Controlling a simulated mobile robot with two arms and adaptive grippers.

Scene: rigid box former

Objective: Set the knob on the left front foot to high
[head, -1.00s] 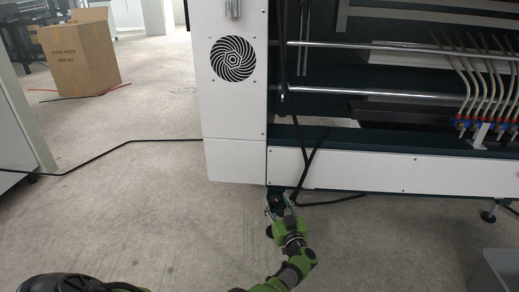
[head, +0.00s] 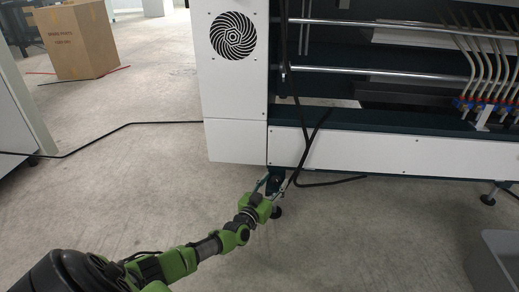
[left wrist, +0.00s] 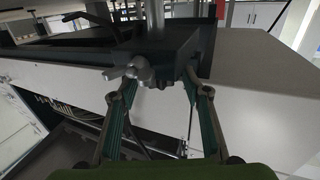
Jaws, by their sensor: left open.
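The left front foot (head: 277,212) stands under the corner of the white machine in the head view; its round dark pad rests on the floor. My left gripper (head: 273,184) is at this foot, just below the machine's lower edge. In the left wrist view its two fingers (left wrist: 158,92) are open. A grey lobed knob (left wrist: 140,70) shows at the fingertips, nearer the left finger, beneath a dark block and a metal rod. I cannot tell whether a finger touches it. The knob's setting is not readable. My right gripper is not in view.
A black cable (head: 312,145) hangs down the machine's front beside the gripper and lies on the floor. Another foot (head: 488,199) stands at the right. A grey bin (head: 494,262) is at the lower right, and a cardboard box (head: 78,42) at the upper left.

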